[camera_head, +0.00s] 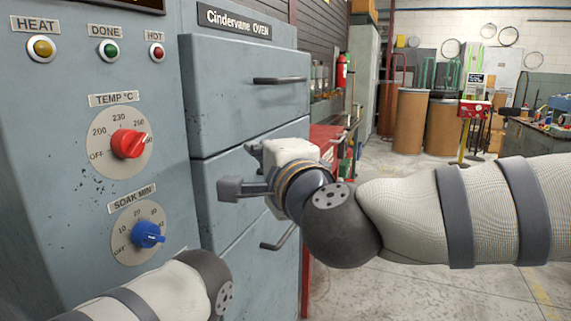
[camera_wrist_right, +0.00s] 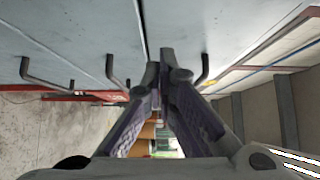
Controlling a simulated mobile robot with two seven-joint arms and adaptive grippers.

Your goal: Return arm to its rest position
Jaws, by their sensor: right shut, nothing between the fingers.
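My right arm reaches in from the right in the head view, in front of the grey-blue Cindervane oven (camera_head: 243,60). Its gripper (camera_head: 232,188) points left at the oven's drawer fronts. In the right wrist view its two fingers (camera_wrist_right: 160,72) meet at their tips, shut with nothing between them. I cannot tell whether the fingertips touch the oven front. My left forearm shows at the bottom left of the head view. The left gripper is not in view.
The oven panel has a red temperature knob (camera_head: 129,144), a blue soak knob (camera_head: 148,234) and several lamps. Dark drawer handles (camera_head: 280,80) stick out near my right gripper. A red cart (camera_head: 325,135) stands behind it. Open floor (camera_head: 420,285) lies to the right.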

